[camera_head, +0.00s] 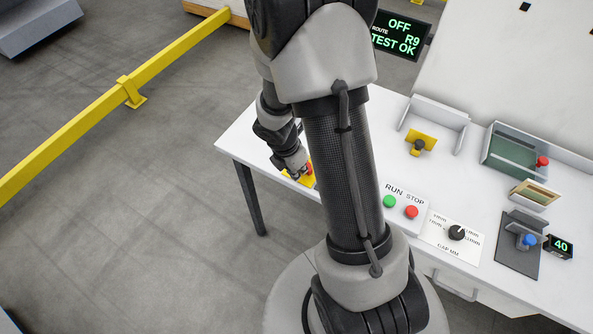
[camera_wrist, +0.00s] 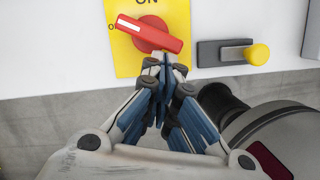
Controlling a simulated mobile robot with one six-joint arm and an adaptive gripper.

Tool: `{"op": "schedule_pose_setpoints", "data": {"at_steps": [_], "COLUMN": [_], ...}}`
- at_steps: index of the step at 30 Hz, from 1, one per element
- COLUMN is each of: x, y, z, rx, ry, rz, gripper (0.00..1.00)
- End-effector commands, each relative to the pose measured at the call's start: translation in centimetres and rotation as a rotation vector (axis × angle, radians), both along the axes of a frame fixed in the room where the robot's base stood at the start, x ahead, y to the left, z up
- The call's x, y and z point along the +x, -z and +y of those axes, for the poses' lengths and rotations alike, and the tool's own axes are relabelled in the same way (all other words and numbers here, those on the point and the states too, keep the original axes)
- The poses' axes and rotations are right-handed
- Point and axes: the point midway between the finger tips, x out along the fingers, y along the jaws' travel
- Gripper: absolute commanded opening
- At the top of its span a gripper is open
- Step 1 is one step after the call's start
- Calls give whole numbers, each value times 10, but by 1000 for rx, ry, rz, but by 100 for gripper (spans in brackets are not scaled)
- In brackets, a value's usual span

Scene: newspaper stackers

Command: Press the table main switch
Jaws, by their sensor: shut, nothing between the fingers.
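The table main switch is a red rotary handle (camera_wrist: 150,33) on a yellow plate (camera_wrist: 118,58) marked ON at the top and O at the left. The handle's white line points left, toward the O. In the head view the yellow plate (camera_head: 309,181) is partly hidden by my gripper (camera_head: 301,172), at the table's left end. In the wrist view my gripper (camera_wrist: 164,64) is shut and empty. Its fingertips are at the handle's lower edge; I cannot tell whether they touch it. A display (camera_head: 401,35) reads OFF, ROUTE R9, TEST OK.
A grey slide with a yellow knob (camera_wrist: 258,54) is right of the switch. The white table (camera_head: 240,135) also bears green RUN (camera_head: 389,202) and red STOP (camera_head: 411,212) buttons, a black gap dial (camera_head: 457,233) and a blue knob (camera_head: 529,240). A yellow rail (camera_head: 85,126) stands left.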

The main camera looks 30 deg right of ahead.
Motion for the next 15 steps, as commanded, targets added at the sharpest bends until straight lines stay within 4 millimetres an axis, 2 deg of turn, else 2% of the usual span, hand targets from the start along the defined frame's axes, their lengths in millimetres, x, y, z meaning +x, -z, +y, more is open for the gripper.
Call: {"op": "schedule_pose_setpoints", "data": {"at_steps": [15], "x": [-2], "y": [0], "z": [-7], "rx": [0], "ry": [-194], "rz": [-1], "gripper": [0]}}
